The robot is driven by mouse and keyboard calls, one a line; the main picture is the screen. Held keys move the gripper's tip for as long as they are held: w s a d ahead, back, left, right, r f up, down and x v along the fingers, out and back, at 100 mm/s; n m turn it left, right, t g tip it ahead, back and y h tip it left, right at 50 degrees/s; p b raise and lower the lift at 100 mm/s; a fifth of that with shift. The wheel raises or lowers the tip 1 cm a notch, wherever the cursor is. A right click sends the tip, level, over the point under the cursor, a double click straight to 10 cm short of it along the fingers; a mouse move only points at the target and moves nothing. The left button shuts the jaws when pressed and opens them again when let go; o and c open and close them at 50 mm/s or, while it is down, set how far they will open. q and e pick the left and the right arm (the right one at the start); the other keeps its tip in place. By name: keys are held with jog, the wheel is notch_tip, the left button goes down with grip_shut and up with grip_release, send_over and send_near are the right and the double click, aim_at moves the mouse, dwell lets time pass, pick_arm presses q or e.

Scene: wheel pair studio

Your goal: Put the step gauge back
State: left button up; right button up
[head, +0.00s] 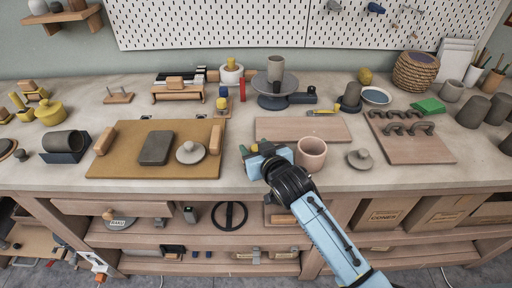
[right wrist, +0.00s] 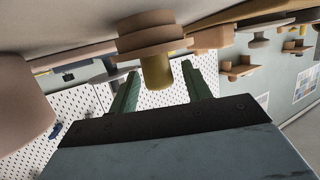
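In the right wrist view a round, stepped tan piece with an olive-yellow stem (right wrist: 156,70) stands close in front of my right gripper. It looks like the step gauge, though I cannot be sure. The stem lies between the two green fingers, with a gap on at least one side. My right gripper (head: 249,151) is over the table front, left of a pink-brown cup (head: 312,154). It also shows in the right wrist view (right wrist: 162,88), open. In the head view the gripper hides most of the stepped piece. My left gripper is not in view.
A tan board (head: 203,126) with a grey slab (head: 156,148) and a knobbed lid (head: 190,152) lies to the left. A turntable (head: 267,87) with a grey pot stands behind. A pinkish board (head: 335,129) lies behind the cup; a small lidded piece (head: 360,159) sits right.

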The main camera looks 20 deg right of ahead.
jog(key=shift+r, duration=0.1)
jog(key=shift+s+r, duration=0.15)
jog(key=shift+s, duration=0.05)
jog(key=p+v, duration=0.1)
jog(key=v, duration=1)
jog(key=shift+s, duration=0.3)
